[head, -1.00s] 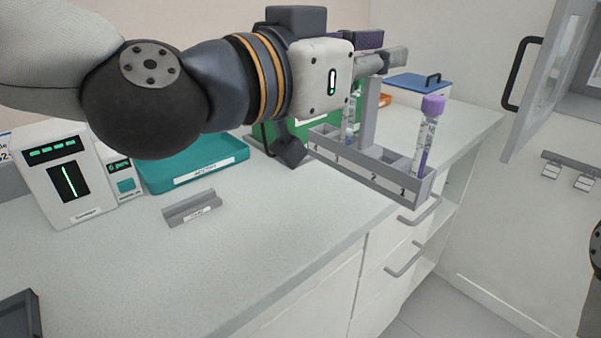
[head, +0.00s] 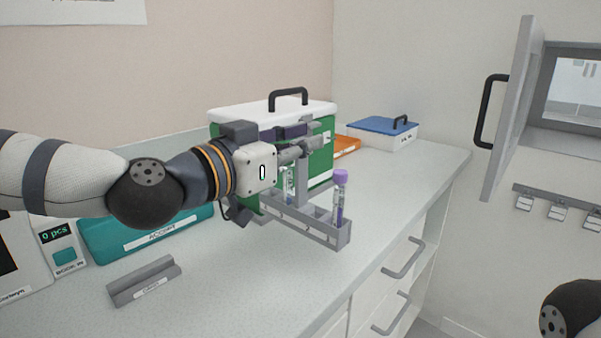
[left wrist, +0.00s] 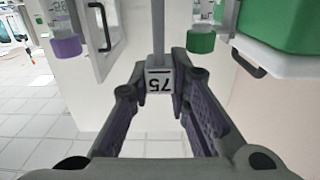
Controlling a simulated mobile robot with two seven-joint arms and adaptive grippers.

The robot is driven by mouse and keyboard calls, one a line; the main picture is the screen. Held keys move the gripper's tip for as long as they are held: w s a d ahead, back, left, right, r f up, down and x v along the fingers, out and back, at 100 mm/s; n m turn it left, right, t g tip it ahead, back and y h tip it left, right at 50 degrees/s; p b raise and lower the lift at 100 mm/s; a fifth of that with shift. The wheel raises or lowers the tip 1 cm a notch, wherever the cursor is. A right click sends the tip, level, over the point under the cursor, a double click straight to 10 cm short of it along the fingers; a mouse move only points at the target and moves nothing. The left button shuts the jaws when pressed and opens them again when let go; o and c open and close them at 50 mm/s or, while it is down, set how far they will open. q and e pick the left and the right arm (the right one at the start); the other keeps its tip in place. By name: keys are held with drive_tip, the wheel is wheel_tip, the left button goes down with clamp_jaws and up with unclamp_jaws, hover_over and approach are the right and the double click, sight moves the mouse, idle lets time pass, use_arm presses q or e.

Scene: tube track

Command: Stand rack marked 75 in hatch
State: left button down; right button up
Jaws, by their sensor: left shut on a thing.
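The grey tube rack (head: 320,229) is in my left gripper (head: 312,138), held by its upright handle above the counter. In the left wrist view, the handle's label (left wrist: 159,84) reads 75, upside down, between the fingers of the left gripper (left wrist: 158,98). A purple-capped tube (head: 340,190) stands in the near end of the rack; its purple cap (left wrist: 67,47) also shows in the left wrist view, with a green-capped tube (left wrist: 201,41) on the other side. The hatch (head: 582,92) is in the wall at the upper right, its grey door (head: 514,110) swung open. My right gripper is out of view.
A green box with white lid (head: 322,115) stands behind the rack. A blue-lidded box (head: 382,132) and an orange item (head: 347,147) are farther right. A teal tray (head: 150,228) and grey holder (head: 145,281) lie left. Drawer handles (head: 403,258) stick out in front.

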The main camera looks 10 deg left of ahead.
sight(299, 168)
use_arm(q)
drive_tip(key=shift+w+a+f, duration=0.25)
drive_tip(key=shift+w+f, duration=0.25)
drive_tip(key=shift+f, duration=0.1)
wheel_tip(299, 168, down, 3)
drive_tip(key=shift+w+f+b, duration=0.15)
drive_tip(key=shift+f+b, duration=0.05)
drive_tip(key=shift+b, duration=0.4)
drive_tip(key=shift+r, duration=0.2)
drive_tip(key=shift+f, duration=0.15)
drive_tip(key=c, duration=1.5)
unclamp_jaws()
